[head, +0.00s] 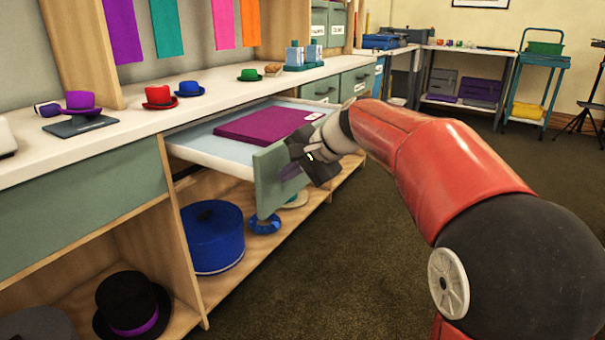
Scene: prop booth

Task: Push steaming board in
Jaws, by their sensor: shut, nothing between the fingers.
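The steaming board (205,143) is a pull-out panel with a pale blue top and white edge, standing out from under the white counter. Its green front (269,183) faces the open floor. A flat purple piece (262,124) with a small white label lies on top of it. My gripper (308,160) is shut and empty at the right part of the green front, on its outer side. I cannot tell whether it touches the front. My gripper and wrist hide part of the front's right end.
Small coloured hats (160,97) and blue bottles (294,56) stand on the counter (128,114). Below the board, an open shelf holds a round blue box (212,236) and a black top hat (131,303). The carpet (330,260) to the right is clear.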

